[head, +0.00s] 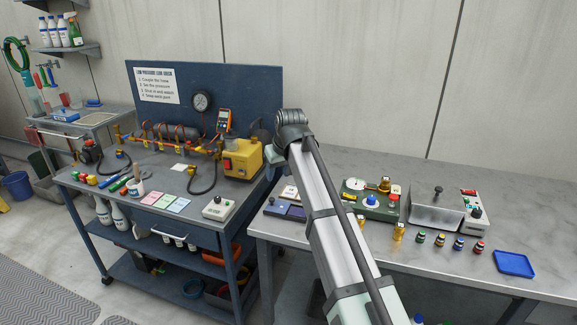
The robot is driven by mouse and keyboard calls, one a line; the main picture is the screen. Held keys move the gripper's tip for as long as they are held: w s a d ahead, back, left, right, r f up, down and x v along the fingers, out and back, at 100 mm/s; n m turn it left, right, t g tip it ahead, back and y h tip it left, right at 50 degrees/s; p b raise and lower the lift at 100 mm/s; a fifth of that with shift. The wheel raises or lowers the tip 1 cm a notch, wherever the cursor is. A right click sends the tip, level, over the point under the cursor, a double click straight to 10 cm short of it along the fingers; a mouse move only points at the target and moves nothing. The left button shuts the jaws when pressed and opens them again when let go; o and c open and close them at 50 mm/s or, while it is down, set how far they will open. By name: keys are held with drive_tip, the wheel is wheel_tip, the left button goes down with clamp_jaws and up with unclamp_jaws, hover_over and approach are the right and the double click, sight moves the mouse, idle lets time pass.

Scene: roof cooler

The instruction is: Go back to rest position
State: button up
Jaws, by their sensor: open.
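My arm (323,215) rises from the lower right to a dark joint (292,120) in front of the gap between the two benches. Past this joint, only small parts of the arm show beside the yellow pump unit. My gripper's fingers cannot be made out; they seem hidden behind the joint or the arm. Nothing held can be seen.
The left blue bench (150,205) carries a yellow pump unit (242,158), a pipe manifold, cards and a switch box (219,208). The right bench (450,262) holds a green device (378,207), a metal box (436,213), several small bottles and a blue tray (513,263).

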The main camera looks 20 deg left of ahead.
drive_tip(key=s+a+f+n+g+y, duration=0.2)
drive_tip(key=s+a+f+g+y, duration=0.1)
drive_tip(key=s+a+f, duration=1.05)
drive_tip(key=s+f+g, duration=0.2)
drive_tip(key=s+f, duration=0.1)
drive_tip(key=f, duration=1.1)
drive_tip(key=s+d+f+m+g+h, duration=0.1)
drive_tip(key=s+d+f+m+h, duration=0.15)
drive_tip(key=d+f, duration=1.25)
drive_tip(key=s+d+f+m+h, duration=0.15)
drive_tip(key=d+f+m, duration=0.25)
drive_tip(key=d+f, duration=1.05)
drive_tip(key=s+d+f+m+g+h, duration=0.1)
drive_tip(key=s+d, duration=0.5)
drive_tip(key=d, duration=0.4)
drive_tip(key=s+d+f+m+g, duration=0.1)
drive_tip(key=s+d+f, duration=0.1)
drive_tip(key=s+d, duration=0.5)
drive_tip(key=s+d+f+m+g+h, duration=0.1)
drive_tip(key=s+d+f+m+g, duration=0.1)
drive_tip(key=s+d, duration=1.1)
drive_tip(key=shift+s+d, duration=0.15)
drive_tip(key=shift+s, duration=0.45)
